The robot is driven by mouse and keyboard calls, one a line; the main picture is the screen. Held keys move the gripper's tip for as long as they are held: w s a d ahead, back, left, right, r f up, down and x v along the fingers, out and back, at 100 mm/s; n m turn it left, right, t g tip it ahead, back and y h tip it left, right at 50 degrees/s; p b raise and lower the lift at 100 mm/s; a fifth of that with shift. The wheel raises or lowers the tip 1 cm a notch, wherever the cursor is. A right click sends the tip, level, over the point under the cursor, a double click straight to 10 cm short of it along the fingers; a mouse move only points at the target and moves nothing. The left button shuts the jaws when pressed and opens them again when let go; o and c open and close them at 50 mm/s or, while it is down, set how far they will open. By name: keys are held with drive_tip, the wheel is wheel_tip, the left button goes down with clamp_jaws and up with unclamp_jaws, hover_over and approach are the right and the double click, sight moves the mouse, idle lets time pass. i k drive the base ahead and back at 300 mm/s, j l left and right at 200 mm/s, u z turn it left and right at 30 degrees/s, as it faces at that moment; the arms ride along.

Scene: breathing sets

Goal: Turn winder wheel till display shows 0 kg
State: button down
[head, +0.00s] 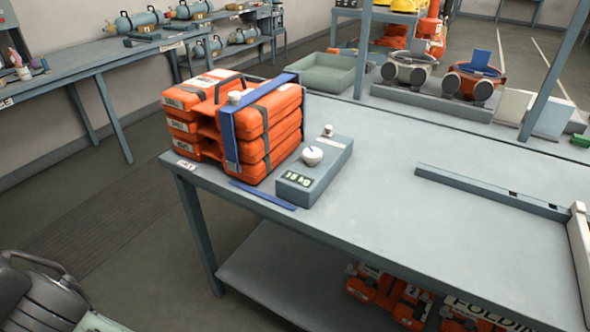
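A grey winder box (318,170) sits near the left end of the workbench, just right of a strapped stack of orange cases (275,125). A white round wheel (313,155) with a dark mark is on its top. The dark display (296,179) on its front end shows a two-digit figure and "kg"; it looks like 15 or 18. A smaller pale knob (327,131) stands at the box's far end. A blue strap (229,135) runs over the stack, with another pale knob (236,98) on it. My gripper is not in view.
The workbench (420,230) is clear right of the box, up to a grey rail (490,193). A blue strip (262,195) lies along the front edge. A green tray (328,73) and breathing sets (475,78) stand behind. More orange cases (375,287) lie underneath.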

sight(312, 156)
drive_tip(key=i+l+z, duration=0.25)
drive_tip(key=z, duration=0.2)
drive_tip(key=i+z, duration=0.4)
drive_tip(key=i+l, duration=0.05)
